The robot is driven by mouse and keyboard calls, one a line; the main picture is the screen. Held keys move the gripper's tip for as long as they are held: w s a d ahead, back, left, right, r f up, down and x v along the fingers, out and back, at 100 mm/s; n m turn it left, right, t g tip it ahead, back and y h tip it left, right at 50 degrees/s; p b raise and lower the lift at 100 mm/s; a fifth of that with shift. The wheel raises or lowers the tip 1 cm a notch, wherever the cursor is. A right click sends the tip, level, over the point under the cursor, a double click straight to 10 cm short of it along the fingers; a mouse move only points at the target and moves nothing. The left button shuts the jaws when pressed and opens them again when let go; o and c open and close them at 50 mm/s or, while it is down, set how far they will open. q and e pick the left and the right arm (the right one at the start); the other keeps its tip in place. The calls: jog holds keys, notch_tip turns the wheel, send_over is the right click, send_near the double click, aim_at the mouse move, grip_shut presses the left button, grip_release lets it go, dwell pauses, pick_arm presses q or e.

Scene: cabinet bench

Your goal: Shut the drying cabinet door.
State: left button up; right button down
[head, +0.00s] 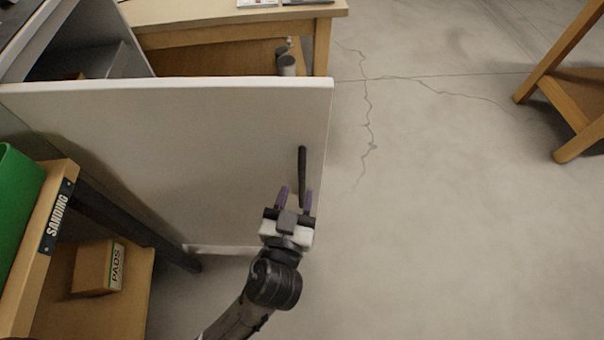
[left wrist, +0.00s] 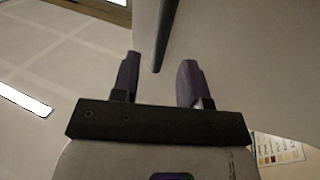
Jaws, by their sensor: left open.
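The drying cabinet door (head: 180,150) is a large pale panel standing wide open in the head view. Its dark vertical bar handle (head: 302,175) is near its free right edge. My left gripper (head: 295,198) is just below the handle, open, with its two purple fingers pointing toward it. In the left wrist view, the handle (left wrist: 162,40) shows between and beyond the open fingertips (left wrist: 158,75), with the door (left wrist: 245,60) behind on the right. Whether a finger touches the door cannot be told. The cabinet (head: 95,62) is at upper left, its interior partly hidden by the door. My right gripper is out of view.
A wooden shelf labelled SANDING (head: 58,215) stands at lower left, close to the door, holding a PADS box (head: 98,268) and a green object (head: 15,195). A wooden bench (head: 235,30) is behind the door. Floor on the right is clear up to a wooden stool (head: 575,105).

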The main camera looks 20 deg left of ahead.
aim_at(301, 179)
pick_arm(q)
jog(key=shift+w+a+b, duration=0.2)
jog(key=shift+w, duration=0.65)
jog(key=shift+w+a+b, duration=0.15)
jog(key=shift+w+b, duration=0.05)
jog(key=shift+w, duration=0.7)
jog(key=shift+w+a+b, duration=0.2)
jog(key=shift+w, duration=0.65)
jog(key=shift+c, duration=0.2)
grip_shut()
